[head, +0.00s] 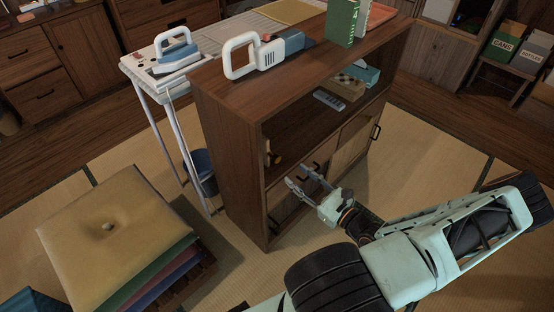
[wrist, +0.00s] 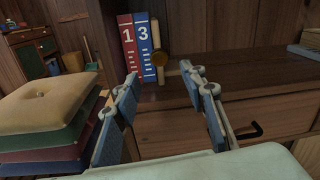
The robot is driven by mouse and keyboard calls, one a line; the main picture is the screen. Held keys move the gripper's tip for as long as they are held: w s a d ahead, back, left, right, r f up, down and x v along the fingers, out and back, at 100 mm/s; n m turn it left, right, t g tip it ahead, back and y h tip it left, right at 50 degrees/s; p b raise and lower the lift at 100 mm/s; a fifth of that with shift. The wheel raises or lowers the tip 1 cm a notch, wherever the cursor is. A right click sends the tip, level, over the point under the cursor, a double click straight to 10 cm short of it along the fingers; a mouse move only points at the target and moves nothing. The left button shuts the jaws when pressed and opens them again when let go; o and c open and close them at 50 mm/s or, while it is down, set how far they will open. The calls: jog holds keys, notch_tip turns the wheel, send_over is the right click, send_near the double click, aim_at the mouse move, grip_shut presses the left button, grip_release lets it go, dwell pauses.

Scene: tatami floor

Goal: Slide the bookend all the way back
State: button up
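The bookend (wrist: 160,56) looks like a tan wooden upright with a round amber knob, standing against the right side of the blue book (wrist: 144,48) in the wrist view. A red book (wrist: 128,48) stands left of the blue one. They are at the left end of the shelf (wrist: 225,68). In the head view, a small yellowish part, likely the bookend (head: 276,158), shows inside the shelf's left end. My gripper (wrist: 160,77) is open and empty, its fingers spread in front of the bookend without visible contact. It also shows in the head view (head: 301,178), by the cabinet front.
A wooden box (head: 344,88) and remote (head: 328,100) lie farther right inside. Stacked cushions (head: 108,235) stand to the left.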

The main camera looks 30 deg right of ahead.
aim_at(278, 161)
jog(key=b+x, duration=0.1)
jog(key=x, duration=0.9)
jog(key=shift+w+a, duration=0.15)
grip_shut()
